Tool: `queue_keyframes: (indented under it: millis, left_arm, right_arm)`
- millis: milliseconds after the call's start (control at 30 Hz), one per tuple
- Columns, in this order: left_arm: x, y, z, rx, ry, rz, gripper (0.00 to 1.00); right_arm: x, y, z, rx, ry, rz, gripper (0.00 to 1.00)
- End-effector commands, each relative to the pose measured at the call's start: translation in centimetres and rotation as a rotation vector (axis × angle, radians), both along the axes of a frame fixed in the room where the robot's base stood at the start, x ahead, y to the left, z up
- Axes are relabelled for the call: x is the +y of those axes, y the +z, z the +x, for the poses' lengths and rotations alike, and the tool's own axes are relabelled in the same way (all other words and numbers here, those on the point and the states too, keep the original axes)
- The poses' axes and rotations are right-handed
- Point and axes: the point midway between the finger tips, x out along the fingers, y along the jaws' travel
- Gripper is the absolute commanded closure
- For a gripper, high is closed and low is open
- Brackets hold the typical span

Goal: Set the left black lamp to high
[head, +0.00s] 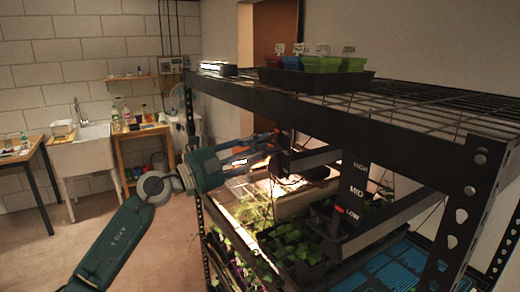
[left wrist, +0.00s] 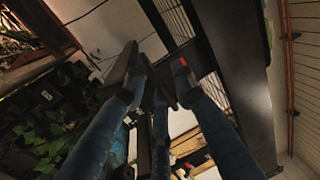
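The left part of the rack has a dark upright post (head: 283,146) under the top shelf, with bright lamp light below it. A black scale plate (head: 352,192) to its right reads HIGH, MID and LOW from top to bottom, with a red mark at LOW. My left gripper (head: 271,149) reaches in from the left, close to the dark post. Its fingers look apart, and I cannot tell whether they touch the post. In the left wrist view its blue fingers with dark tips (left wrist: 155,82) point at dark rack parts, with a small red mark nearby. My right gripper is not in view.
The black wire top shelf (head: 420,105) lies above my gripper and carries a black tray (head: 315,80) with coloured seedling pots. Green seedlings (head: 295,245) stand below the lamps. A sink (head: 85,150) and side tables are at the far left. The floor there is clear.

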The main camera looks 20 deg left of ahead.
Motion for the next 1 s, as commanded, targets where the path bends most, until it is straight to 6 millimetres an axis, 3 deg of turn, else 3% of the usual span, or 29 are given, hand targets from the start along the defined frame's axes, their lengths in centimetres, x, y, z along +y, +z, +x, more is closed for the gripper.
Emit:
queue_keyframes:
  millis: [233, 700, 1000]
  left_arm:
    - [1.1, -0.2, -1.4, -0.001, 0.000, -0.002, 0.74]
    - [6.3, -2.1, -7.7, 0.005, -0.001, -0.002, 0.74]
    - [7.4, -2.3, -9.1, 0.002, 0.000, -0.001, 0.74]
  right_arm:
    - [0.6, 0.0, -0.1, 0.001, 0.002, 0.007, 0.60]
    - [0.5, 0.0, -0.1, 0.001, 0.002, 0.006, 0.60]
    - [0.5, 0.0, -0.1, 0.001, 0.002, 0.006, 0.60]
